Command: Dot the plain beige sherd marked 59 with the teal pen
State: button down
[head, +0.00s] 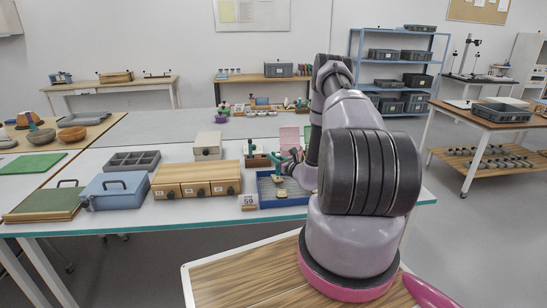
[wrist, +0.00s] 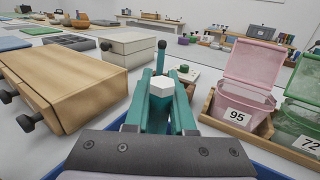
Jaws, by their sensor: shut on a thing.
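A small beige sherd (head: 281,193) lies in the shallow blue tray (head: 284,202) in the head view. A card reading 59 (head: 249,200) stands at the tray's left front corner. My gripper (head: 277,163) is above the tray, over the sherd. In the wrist view its teal fingers (wrist: 163,108) are shut on a pen whose pale six-sided end (wrist: 162,87) faces the camera. The pen's tip and the sherd are hidden in the wrist view. I cannot tell whether the pen touches the sherd.
A wooden drawer box (head: 196,180) stands left of the tray, with a pale box (head: 207,146) behind it. A pink bin marked 95 (wrist: 245,88) and a green bin marked 72 (wrist: 302,110) stand right of my gripper. A blue case (head: 117,190) is further left.

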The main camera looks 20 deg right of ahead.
jog(key=shift+f, duration=0.45)
dwell(1.1)
notch_tip(320, 180, up, 7)
dwell(0.9)
dwell(0.5)
